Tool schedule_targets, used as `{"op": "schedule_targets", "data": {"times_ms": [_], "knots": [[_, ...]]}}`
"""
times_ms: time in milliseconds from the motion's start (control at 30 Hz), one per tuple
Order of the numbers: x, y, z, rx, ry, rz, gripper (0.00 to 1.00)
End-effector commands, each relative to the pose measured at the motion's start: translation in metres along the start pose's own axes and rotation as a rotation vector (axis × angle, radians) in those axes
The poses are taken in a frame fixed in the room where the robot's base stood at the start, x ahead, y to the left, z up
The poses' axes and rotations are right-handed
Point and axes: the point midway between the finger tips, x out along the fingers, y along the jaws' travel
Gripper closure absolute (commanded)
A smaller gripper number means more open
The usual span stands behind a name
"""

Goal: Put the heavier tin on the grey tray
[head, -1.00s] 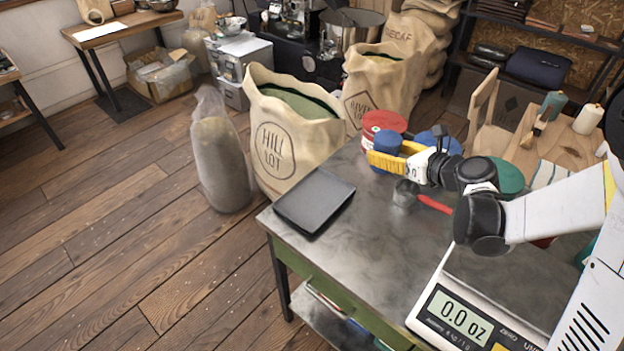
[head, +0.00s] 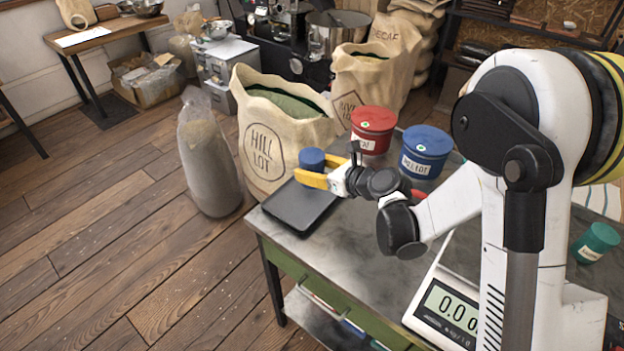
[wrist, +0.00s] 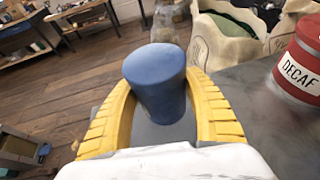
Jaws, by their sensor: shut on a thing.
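A small blue tin (head: 312,160) is held between the yellow fingers of my gripper (head: 313,177), above the far part of the grey tray (head: 298,207). In the wrist view the blue tin (wrist: 156,84) stands roughly upright between both fingers (wrist: 160,110), with the dark tray (wrist: 150,133) partly showing below it. I cannot tell whether the tin touches the tray. A small teal tin (head: 595,243) lies or stands tilted at the right of the bench. The scale (head: 445,310) at the front shows a reading of zeros, partly hidden by my arm.
A large red canister (head: 373,130), labelled DECAF in the wrist view (wrist: 298,62), and a large blue canister (head: 425,153) stand at the back of the bench. The HILL LOT sack (head: 262,150) is close behind the tray. Bare bench (head: 340,250) lies right of the tray.

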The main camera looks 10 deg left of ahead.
Motion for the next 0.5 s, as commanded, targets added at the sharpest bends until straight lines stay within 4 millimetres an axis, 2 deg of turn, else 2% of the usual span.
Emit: {"op": "schedule_targets", "data": {"times_ms": [100, 200, 500], "knots": [[0.008, -0.001, -0.02, 0.0, 0.0, 0.0, 0.82], [0.013, -0.001, -0.032, 0.0, 0.0, 0.0, 0.82], [0.013, -0.001, -0.033, 0.0, 0.0, 0.0, 0.82]]}}
